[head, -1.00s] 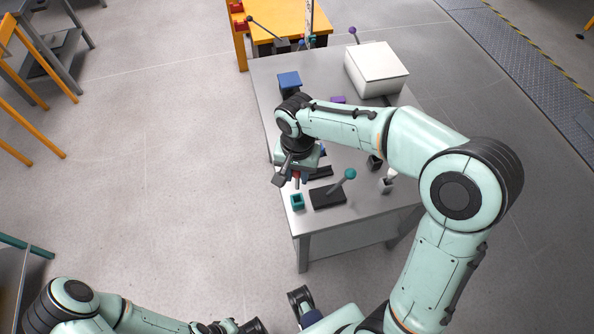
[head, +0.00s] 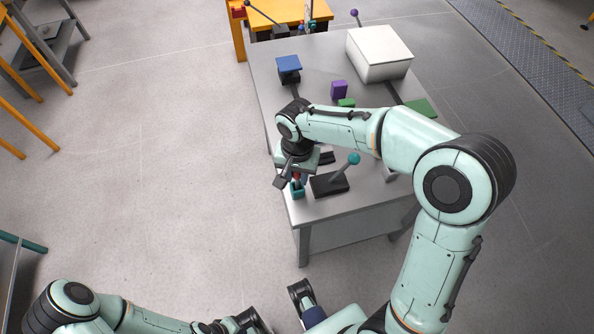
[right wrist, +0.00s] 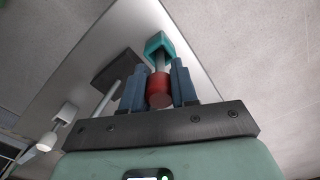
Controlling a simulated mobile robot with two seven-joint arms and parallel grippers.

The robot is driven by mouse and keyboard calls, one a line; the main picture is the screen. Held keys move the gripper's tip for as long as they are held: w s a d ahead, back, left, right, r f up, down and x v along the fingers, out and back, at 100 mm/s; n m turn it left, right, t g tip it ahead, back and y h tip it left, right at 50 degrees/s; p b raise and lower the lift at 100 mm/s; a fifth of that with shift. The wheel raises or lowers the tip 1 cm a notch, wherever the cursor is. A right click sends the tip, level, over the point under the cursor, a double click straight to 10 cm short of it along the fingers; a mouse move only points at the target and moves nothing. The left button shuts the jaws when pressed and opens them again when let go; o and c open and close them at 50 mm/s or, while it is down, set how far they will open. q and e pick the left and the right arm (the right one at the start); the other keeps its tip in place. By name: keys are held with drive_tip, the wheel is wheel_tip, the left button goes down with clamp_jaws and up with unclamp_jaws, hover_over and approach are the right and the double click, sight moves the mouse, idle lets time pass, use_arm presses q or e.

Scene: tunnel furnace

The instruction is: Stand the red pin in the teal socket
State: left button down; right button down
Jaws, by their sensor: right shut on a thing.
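The red pin (right wrist: 159,90) has a red head and a thinner grey shaft. My right gripper (head: 297,181) is shut on it, with a blue finger on either side of the red head in the right wrist view. The teal socket (head: 298,192) is a small square block near the table's front left corner. The gripper is just above it. In the right wrist view the shaft's far end meets the teal socket (right wrist: 157,44) at its mouth; I cannot tell how deep it is. My left arm is at the bottom left; its gripper is not clear.
A dark block with a teal-knobbed lever (head: 330,184) stands close right of the socket. A white box (head: 379,53), a purple block (head: 339,90) and a blue-topped block (head: 289,66) stand farther back on the grey table (head: 318,60). The floor left of it is clear.

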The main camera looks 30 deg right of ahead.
drive_tip(key=shift+f, duration=0.35)
drive_tip(key=c, duration=0.8)
unclamp_jaws()
drive_tip(key=shift+r, duration=0.15)
wheel_tip(320, 180, up, 13)
drive_tip(key=shift+r+p, duration=0.1)
drive_tip(key=shift+p, duration=1.05)
